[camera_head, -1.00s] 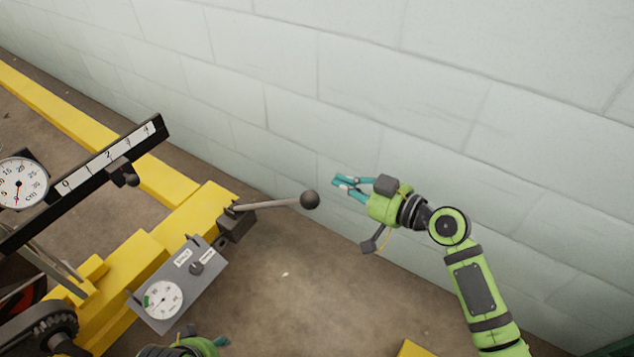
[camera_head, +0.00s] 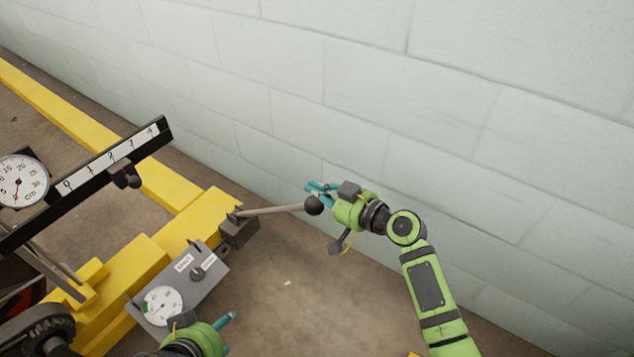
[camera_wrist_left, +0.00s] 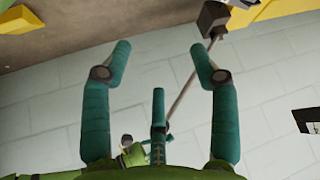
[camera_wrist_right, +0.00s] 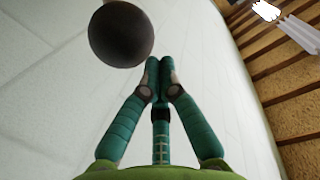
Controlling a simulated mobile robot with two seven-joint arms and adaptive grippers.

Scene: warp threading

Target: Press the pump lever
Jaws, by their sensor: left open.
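The pump lever (camera_head: 270,210) is a thin grey rod with a dark ball knob (camera_head: 314,205), reaching right from a dark block (camera_head: 238,232) on the yellow frame. My right gripper (camera_head: 310,188) is at the knob, with its fingertips together. In the right wrist view the knob (camera_wrist_right: 121,33) is just beyond and left of the shut fingertips (camera_wrist_right: 160,66); I cannot tell whether they touch. My left gripper (camera_head: 230,318) is low in the head view, below the lever. The left wrist view shows its fingers (camera_wrist_left: 161,58) apart and empty, with the lever rod (camera_wrist_left: 184,98) beyond.
A grey panel (camera_head: 205,280) with a gauge (camera_head: 162,306) and a switch is on the yellow frame, near my left gripper. A black ruled bar (camera_head: 110,163) and a round dial (camera_head: 20,182) are at left. A pale block wall (camera_head: 420,120) stands close behind my right gripper.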

